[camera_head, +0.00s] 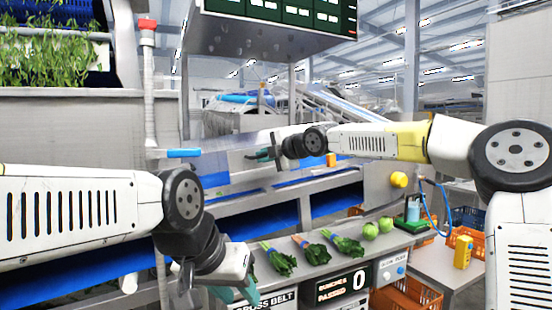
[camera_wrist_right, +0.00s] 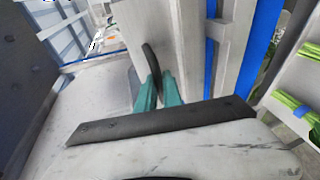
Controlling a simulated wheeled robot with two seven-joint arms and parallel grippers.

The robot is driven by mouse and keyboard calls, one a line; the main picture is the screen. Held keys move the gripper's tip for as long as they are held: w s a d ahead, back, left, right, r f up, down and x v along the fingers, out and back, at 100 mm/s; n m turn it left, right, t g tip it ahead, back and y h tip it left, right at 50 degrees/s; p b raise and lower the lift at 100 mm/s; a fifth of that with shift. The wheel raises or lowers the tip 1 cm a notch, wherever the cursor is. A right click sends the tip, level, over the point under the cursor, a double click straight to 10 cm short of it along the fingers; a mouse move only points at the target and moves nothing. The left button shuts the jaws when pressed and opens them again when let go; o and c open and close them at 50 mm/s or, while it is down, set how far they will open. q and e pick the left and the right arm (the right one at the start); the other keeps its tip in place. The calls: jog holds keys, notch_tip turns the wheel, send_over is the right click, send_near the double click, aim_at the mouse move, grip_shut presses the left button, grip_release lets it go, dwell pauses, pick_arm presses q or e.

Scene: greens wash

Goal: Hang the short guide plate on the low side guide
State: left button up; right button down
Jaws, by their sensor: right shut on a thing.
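My right gripper (camera_head: 262,155) is over the belt side in the head view, its teal fingers pointing left. In the right wrist view its fingers (camera_wrist_right: 159,92) are shut on a thin black rounded grip (camera_wrist_right: 151,62). A pale grey plate (camera_wrist_right: 163,30) stands right behind this grip and looks like the short guide plate; I cannot tell whether it touches the guide. The low side guide seems to be the grey metal side (camera_head: 235,162) along the blue belt. My left gripper (camera_head: 236,291) is low in the head view, beside the greens; its finger gap is unclear.
Several leafy bunches (camera_head: 316,253) lie on the grey counter near my left gripper. A counter display (camera_head: 343,286) stands in front. Orange crates (camera_head: 408,296) are at lower right. A red-topped post (camera_head: 148,60) rises at left.

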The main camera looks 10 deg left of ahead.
aim_at(260, 165)
jog(key=shift+w+a, duration=0.7)
jog(key=shift+w, duration=0.3)
jog(key=shift+w+a, duration=0.7)
jog(key=shift+w, duration=0.3)
jog(key=shift+d+f, duration=0.2)
jog(key=shift+f, duration=1.45)
jog(key=c, duration=1.4)
grip_release()
